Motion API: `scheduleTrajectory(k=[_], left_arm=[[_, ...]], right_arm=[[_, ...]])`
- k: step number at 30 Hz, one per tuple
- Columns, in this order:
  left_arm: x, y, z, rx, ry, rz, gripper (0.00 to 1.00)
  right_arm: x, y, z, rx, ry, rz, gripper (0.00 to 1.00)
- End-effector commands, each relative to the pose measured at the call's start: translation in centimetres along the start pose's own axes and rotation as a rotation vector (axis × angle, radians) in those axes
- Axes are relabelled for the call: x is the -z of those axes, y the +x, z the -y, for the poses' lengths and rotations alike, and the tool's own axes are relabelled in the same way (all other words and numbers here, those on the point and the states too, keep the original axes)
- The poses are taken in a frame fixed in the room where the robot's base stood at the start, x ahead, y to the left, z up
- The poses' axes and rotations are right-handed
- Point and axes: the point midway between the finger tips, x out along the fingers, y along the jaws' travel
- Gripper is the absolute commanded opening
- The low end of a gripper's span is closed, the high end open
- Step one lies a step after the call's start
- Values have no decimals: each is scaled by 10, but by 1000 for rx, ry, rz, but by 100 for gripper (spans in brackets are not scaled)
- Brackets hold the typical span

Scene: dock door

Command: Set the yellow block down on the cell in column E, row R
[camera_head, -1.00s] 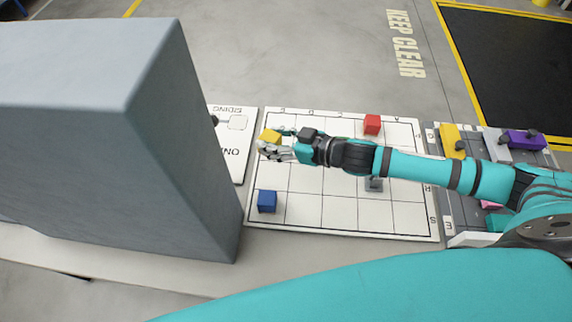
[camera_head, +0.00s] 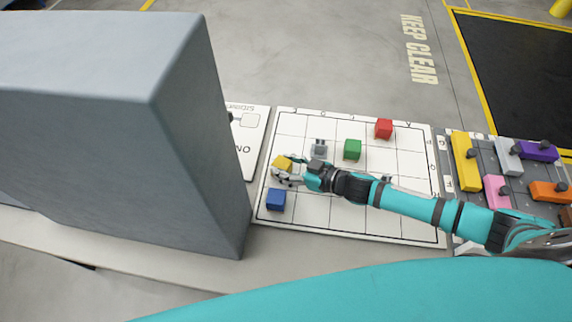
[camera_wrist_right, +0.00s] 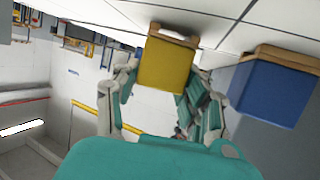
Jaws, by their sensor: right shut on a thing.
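The yellow block (camera_head: 282,162) is between the fingers of my right gripper (camera_head: 287,175), which is shut on it. In the head view it is over the leftmost column of the white lettered grid board (camera_head: 408,215), just beyond the blue block (camera_head: 276,199). In the right wrist view the yellow block (camera_wrist_right: 165,65) is gripped near the board surface, with the blue block (camera_wrist_right: 272,90) to its right and a gap between them. I cannot tell whether the yellow block touches the board. My gripper hides part of the cell beneath. My left gripper is not in view.
On the board stand a green block (camera_head: 352,149), a red block (camera_head: 383,128) and a grey piece (camera_head: 320,147). My right arm partly hides another grey piece. A large grey box (camera_head: 90,130) stands left. A rack of coloured pieces (camera_head: 477,200) is at right.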

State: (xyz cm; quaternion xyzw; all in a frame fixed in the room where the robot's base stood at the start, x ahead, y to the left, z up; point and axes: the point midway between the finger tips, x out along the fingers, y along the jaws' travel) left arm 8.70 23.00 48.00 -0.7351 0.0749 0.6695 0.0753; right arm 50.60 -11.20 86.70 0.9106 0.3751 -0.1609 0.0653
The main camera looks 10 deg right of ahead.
Motion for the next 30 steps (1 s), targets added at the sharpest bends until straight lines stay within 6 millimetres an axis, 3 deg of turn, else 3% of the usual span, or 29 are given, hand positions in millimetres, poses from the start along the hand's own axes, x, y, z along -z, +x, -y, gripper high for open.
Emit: scheduleTrajectory(k=[7,8,13,23,30], left_arm=[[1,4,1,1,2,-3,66],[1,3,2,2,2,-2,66],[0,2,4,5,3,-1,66],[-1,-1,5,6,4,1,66],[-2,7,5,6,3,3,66]], right_arm=[[-5,2,0,0,0,0,11],[-4,2,0,-1,0,1,46],[-4,1,0,0,0,1,66],[2,-1,0,0,-1,0,66],[-4,-40,0,-1,1,5,66]])
